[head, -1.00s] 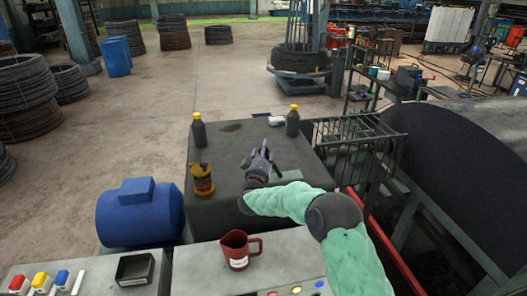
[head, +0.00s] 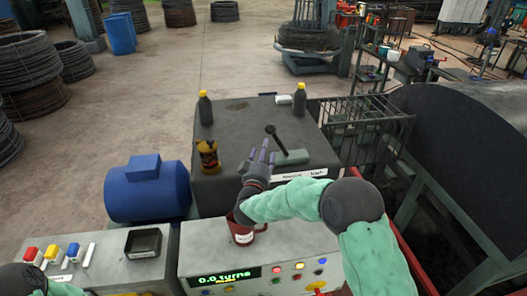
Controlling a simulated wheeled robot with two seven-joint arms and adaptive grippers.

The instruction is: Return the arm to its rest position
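My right arm (head: 300,200), in a green sleeve, reaches in from the lower right. My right gripper (head: 262,158) is empty, its fingers apart and pointing up and away. It is over the front of the dark machine top (head: 225,140), left of a lever with a black knob (head: 270,129) and apart from it. The lever leans left above a grey-green block (head: 292,158). A bit of my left arm's green sleeve (head: 18,282) shows at the bottom left; its gripper is out of view.
A red mug (head: 242,236) stands on the console below my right wrist, partly hidden. The display (head: 227,281) reads 0.0 turns. Two dark bottles (head: 205,110) and a brown-yellow canister (head: 208,156) stand on the machine top. A black tray (head: 143,243) and coloured switches are at left.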

